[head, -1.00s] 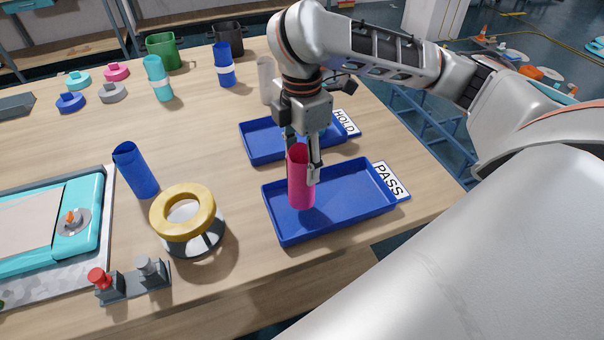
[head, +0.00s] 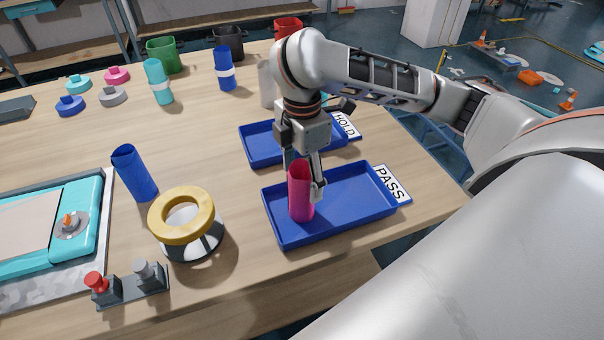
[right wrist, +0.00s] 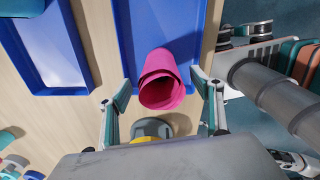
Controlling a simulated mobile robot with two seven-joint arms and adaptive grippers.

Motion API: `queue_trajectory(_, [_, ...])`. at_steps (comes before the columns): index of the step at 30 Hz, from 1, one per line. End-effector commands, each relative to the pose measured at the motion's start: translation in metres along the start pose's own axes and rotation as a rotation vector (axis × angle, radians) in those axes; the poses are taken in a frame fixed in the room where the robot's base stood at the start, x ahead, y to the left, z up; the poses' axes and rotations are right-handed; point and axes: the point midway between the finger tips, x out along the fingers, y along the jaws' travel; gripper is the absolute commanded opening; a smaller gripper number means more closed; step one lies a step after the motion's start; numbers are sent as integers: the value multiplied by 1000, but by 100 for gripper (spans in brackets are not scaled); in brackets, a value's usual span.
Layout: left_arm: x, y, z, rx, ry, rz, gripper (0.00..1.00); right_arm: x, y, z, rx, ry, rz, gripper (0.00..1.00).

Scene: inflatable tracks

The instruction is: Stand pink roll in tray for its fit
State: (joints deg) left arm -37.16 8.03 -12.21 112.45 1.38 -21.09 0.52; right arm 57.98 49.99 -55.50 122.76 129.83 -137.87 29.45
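The pink roll (head: 301,192) stands upright, or nearly so, in the blue PASS tray (head: 352,204), towards its left end. My right gripper (head: 303,180) points down over it, one finger on each side. In the right wrist view the roll's open, overlapping end (right wrist: 162,90) shows between the fingers, with a small gap at the left finger; the right finger is close to or touching the roll. The fingers look open around it. The roll's foot is hidden from the wrist camera.
The blue HOLD tray (head: 262,145) lies behind the PASS tray. A yellow ring on a stand (head: 182,215) and a leaning blue roll (head: 134,172) are to the left. A two-button box (head: 125,287) sits at the front. More rolls and cups stand at the back.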

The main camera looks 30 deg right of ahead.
Motion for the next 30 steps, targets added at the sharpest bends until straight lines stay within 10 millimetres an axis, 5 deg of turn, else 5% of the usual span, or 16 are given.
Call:
queue_trajectory(10, [0,0,1,0,-2,0,75,-8,1,0,-2,-1,3,65])
queue_trajectory(19, [-9,-4,-9,1,-8,-5,75,-54,1,1,0,-2,5,65])
queue_trajectory(30, [-14,-18,14,-3,-70,-32,75,-108,1,0,0,-1,3,65])
